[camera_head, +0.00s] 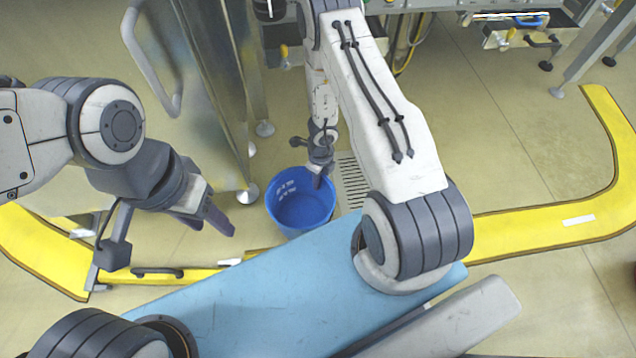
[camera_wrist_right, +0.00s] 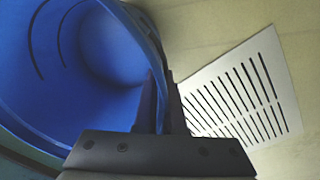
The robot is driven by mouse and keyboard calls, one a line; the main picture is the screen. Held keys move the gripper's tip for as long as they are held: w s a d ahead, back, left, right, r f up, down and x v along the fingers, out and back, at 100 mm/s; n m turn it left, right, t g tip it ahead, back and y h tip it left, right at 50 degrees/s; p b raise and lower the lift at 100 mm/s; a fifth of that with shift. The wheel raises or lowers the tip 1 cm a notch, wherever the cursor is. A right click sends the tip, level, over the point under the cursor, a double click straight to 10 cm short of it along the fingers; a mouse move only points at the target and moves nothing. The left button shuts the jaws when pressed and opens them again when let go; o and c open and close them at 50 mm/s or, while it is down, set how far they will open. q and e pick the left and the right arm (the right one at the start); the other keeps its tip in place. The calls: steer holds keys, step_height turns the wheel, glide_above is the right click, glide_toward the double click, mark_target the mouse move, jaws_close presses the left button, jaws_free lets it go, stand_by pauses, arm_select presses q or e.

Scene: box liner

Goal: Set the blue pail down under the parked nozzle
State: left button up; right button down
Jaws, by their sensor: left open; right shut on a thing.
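The blue pail (camera_head: 301,208) is near the middle of the head view, at or just above the floor; I cannot tell which. My right gripper (camera_head: 319,180) is shut on its far rim. In the right wrist view, the fingers (camera_wrist_right: 158,105) pinch the rim of the pail (camera_wrist_right: 105,50), whose inside shows empty. My left gripper (camera_head: 213,220) is open and empty, left of the pail and apart from it. I cannot make out the parked nozzle for certain in either view.
A slotted floor drain (camera_head: 352,182) lies right of the pail and also shows in the right wrist view (camera_wrist_right: 240,95). A metal cabinet (camera_head: 215,80) with a handle stands at the left. A yellow floor strip (camera_head: 545,228) runs right. Open floor (camera_head: 500,130) lies beyond the drain.

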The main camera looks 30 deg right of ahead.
steer(key=c, duration=1.4)
jaws_free()
steer(key=shift+f, duration=0.1)
steer(key=o, duration=0.4)
step_height(320, 180, up, 12)
steer(key=p, duration=1.2)
steer(key=shift+w+d+r, duration=0.2)
steer(key=shift+w+d, duration=0.05)
steer(key=shift+d, duration=0.2)
